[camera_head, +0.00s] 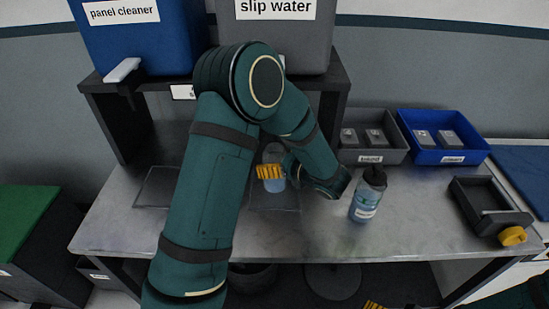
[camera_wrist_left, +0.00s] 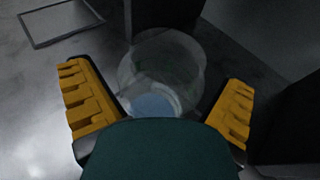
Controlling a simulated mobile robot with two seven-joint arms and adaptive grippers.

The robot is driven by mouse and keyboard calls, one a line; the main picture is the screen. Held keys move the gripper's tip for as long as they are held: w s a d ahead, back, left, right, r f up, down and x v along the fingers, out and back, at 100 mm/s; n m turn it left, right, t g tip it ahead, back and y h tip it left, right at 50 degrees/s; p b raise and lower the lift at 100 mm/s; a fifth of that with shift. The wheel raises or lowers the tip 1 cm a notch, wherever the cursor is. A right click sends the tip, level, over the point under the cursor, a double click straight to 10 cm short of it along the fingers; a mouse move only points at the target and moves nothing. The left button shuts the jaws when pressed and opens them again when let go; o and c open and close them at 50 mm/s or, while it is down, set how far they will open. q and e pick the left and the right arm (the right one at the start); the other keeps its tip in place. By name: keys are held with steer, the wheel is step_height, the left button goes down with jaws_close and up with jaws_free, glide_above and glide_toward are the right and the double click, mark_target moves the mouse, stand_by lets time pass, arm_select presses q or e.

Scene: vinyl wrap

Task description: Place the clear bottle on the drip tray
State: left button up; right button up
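The clear bottle (camera_head: 273,184), with pale blue liquid low inside, stands on the bench near its middle, partly covered by my left gripper (camera_head: 270,172). In the left wrist view the clear bottle (camera_wrist_left: 165,65) is between the two yellow-padded fingers of the left gripper (camera_wrist_left: 160,95), which are spread apart with a gap beside the bottle. A flat dark-rimmed square (camera_head: 285,207) lies around the bottle's base; another lies to its left (camera_head: 155,187). I cannot tell which is the drip tray. Only a yellow bit of my right gripper (camera_head: 374,305) shows at the bottom edge.
A dark-capped bottle (camera_head: 367,196) with blue liquid stands to the right. Behind it are a grey bin (camera_head: 372,157) and a blue bin (camera_head: 450,156). A dark tray with a yellow part (camera_head: 490,215) is at far right. A shelf (camera_head: 105,85) carrying large containers stands behind.

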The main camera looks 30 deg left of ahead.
arm_select(q)
steer(key=shift+r, duration=0.2)
steer(key=p+v, duration=0.2)
steer(key=v, duration=1)
steer(key=shift+f, duration=0.1)
